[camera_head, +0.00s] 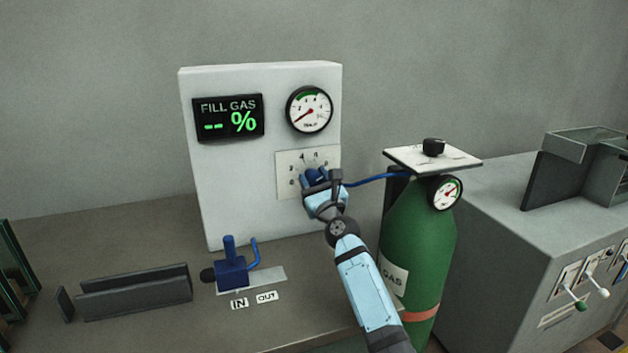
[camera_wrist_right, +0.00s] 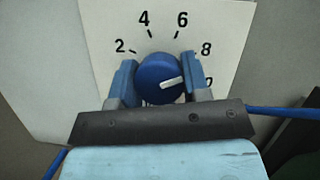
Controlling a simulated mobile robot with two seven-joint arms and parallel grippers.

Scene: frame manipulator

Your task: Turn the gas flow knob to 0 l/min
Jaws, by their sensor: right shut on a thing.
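The gas flow knob (camera_wrist_right: 155,70) is a round blue dial with a white pointer mark. It sits on a white scale plate (camera_wrist_right: 105,22) numbered 2, 4, 6 and 8, with a partly hidden figure below the 8. The pointer faces right and slightly up, toward the 8 and the figure below it. The 0 mark is hidden in the right wrist view. My right gripper (camera_wrist_right: 158,80) is shut on the knob, one blue finger on each side. In the head view it reaches the knob (camera_head: 315,176) on the white panel. My left gripper is out of view.
The panel (camera_head: 225,185) carries a fill gas display (camera_head: 228,117) reading "-- %" and a round gauge (camera_head: 310,110). A green gas cylinder (camera_head: 425,245) with a top plate (camera_head: 405,158) stands close right of my right arm. A blue valve (camera_head: 231,271) stands on the bench to the left.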

